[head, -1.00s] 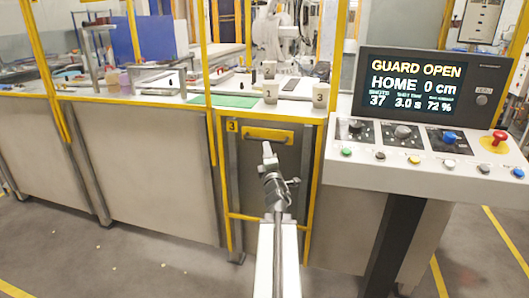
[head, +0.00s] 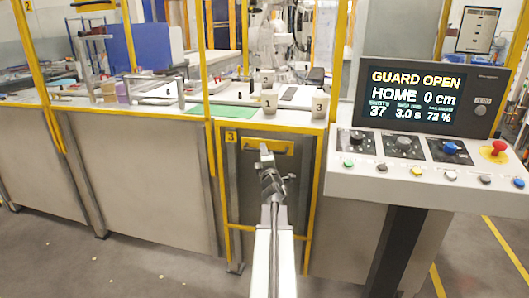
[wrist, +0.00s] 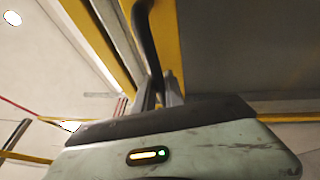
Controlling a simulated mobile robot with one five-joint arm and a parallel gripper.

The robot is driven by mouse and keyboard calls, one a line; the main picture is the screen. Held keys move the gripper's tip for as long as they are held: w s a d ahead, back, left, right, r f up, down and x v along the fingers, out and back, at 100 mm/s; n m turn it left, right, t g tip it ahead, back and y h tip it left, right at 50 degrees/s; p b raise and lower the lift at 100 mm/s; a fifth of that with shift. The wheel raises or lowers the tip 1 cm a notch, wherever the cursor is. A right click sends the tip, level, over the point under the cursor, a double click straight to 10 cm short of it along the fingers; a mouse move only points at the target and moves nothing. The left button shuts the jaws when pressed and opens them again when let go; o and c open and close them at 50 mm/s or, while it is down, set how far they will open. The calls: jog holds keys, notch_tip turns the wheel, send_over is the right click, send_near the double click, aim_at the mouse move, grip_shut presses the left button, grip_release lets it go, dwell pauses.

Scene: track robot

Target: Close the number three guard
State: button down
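The number three guard (head: 262,195) is a grey panel in a yellow frame below the bench top, with a yellow "3" tag at its upper left. In the wrist view, the gripper's fingers (wrist: 158,92) are mostly hidden behind the wrist housing, near yellow frame parts. The console screen (head: 417,96) reads "GUARD OPEN".
A console with knobs and a red button (head: 498,147) stands close on the right.

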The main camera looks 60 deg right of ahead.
jog(key=shift+s+d, duration=0.15)
jog(key=shift+s, duration=0.05)
dwell(1.3)
notch_tip(320, 180, up, 57)
jog(key=p, duration=5.7)
jog(key=shift+w+r, duration=0.15)
jog(key=shift+w, duration=0.1)
jog(key=c, duration=1.4)
grip_release()
jog(key=shift+s+r, duration=0.1)
jog(key=shift+s, duration=0.05)
